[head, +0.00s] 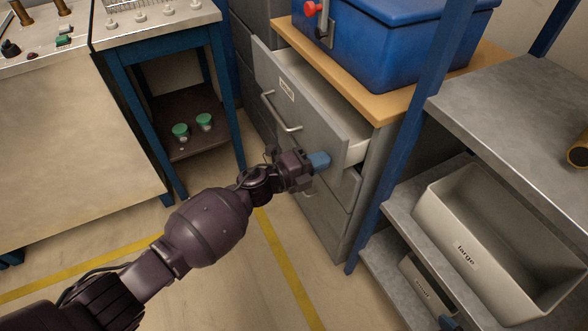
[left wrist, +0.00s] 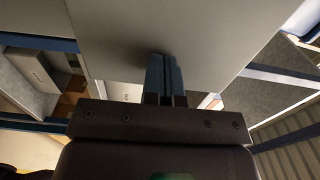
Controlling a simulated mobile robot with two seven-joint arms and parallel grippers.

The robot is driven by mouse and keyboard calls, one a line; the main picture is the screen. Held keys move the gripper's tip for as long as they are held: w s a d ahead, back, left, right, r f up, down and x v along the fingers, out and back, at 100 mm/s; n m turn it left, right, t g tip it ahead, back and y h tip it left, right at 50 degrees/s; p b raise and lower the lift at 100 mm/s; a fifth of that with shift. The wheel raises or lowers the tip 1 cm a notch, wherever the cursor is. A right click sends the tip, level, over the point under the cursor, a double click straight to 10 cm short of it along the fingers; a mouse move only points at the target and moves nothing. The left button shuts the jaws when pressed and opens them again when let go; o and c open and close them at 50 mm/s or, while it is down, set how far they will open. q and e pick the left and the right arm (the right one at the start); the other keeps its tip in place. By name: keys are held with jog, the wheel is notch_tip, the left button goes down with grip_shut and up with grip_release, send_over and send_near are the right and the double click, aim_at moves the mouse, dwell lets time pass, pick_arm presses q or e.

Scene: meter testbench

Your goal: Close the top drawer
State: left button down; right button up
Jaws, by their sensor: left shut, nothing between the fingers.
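The top drawer (head: 315,105) of the grey cabinet is pulled out, with a gap showing behind its front panel. Its front has a label and a silver bar handle (head: 281,112). My left gripper (head: 319,160) is shut and empty, with its blue fingertips at the lower right part of the drawer front, to the right of the handle. In the left wrist view the shut fingers (left wrist: 165,78) reach up against the grey drawer front (left wrist: 200,40); they look touching or very close. My right gripper is not in view.
A blue box (head: 385,45) stands on the wooden top of the cabinet. A blue-posted shelf with a large grey bin (head: 500,240) is close on the right. A workbench with a lower shelf (head: 185,120) is at the left. The floor in front is open, with yellow lines.

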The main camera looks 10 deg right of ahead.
pick_arm(q)
jog(key=x, duration=0.2)
jog(key=b+x, duration=0.1)
jog(key=x, duration=0.3)
jog(key=shift+d+f, duration=0.15)
jog(key=shift+f, duration=0.1)
jog(key=shift+w+d+r+b, duration=0.1)
jog(key=shift+w+d+b, duration=0.15)
jog(key=shift+d, duration=0.3)
jog(key=shift+r, duration=0.3)
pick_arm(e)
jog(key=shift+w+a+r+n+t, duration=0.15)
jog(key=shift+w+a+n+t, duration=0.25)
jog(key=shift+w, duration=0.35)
pick_arm(q)
jog(key=shift+d+r, duration=0.1)
jog(key=shift+d, duration=0.05)
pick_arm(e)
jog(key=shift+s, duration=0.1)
